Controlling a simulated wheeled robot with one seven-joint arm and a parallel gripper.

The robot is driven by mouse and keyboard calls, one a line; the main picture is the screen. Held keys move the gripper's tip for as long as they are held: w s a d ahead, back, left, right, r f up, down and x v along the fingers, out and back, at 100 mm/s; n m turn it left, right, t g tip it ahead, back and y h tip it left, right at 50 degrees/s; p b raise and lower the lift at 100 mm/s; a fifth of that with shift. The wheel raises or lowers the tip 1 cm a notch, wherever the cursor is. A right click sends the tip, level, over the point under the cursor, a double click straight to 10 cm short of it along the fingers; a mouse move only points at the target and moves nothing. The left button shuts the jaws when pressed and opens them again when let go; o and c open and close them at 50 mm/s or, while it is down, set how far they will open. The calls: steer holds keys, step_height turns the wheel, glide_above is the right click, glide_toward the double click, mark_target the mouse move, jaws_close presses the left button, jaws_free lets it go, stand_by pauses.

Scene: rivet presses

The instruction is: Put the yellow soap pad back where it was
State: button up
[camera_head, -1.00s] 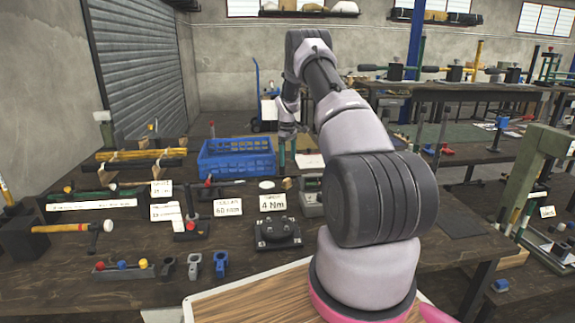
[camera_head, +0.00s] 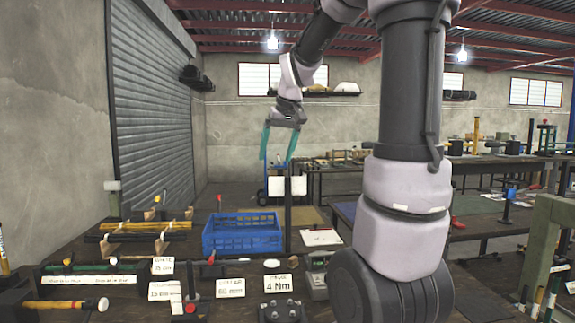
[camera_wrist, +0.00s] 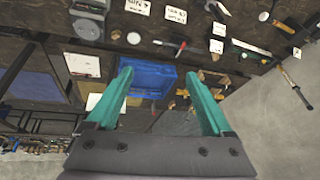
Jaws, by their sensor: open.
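I cannot make out a yellow soap pad for certain in either view. A small tan block (camera_wrist: 116,34) lies beside a white disc (camera_wrist: 133,38) on the bench in the wrist view, but it is too small to identify. My gripper (camera_head: 276,158) is raised high above the back of the bench, its two teal fingers apart and pointing down, with nothing between them. In the wrist view my gripper (camera_wrist: 158,74) is open and empty, with the blue crate (camera_wrist: 150,70) far below and beyond the fingers.
The blue crate (camera_head: 242,240) stands at the back of the dark bench. A thin dark post (camera_head: 288,215) rises at its right. White label cards (camera_head: 230,288), a grey device (camera_head: 317,284) and several tools lie in front. The air around my gripper is clear.

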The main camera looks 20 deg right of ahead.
steer(key=s+a+m+t, duration=0.1)
steer(key=s+a, duration=0.1)
steer(key=s, duration=0.8)
steer(key=s+a+m+t+y, duration=0.1)
steer(key=s+a+m, duration=0.1)
steer(key=s, duration=0.8)
steer(key=shift+a+f+t, duration=0.2)
steer(key=shift+a+t, duration=0.1)
steer(key=shift+a, duration=0.4)
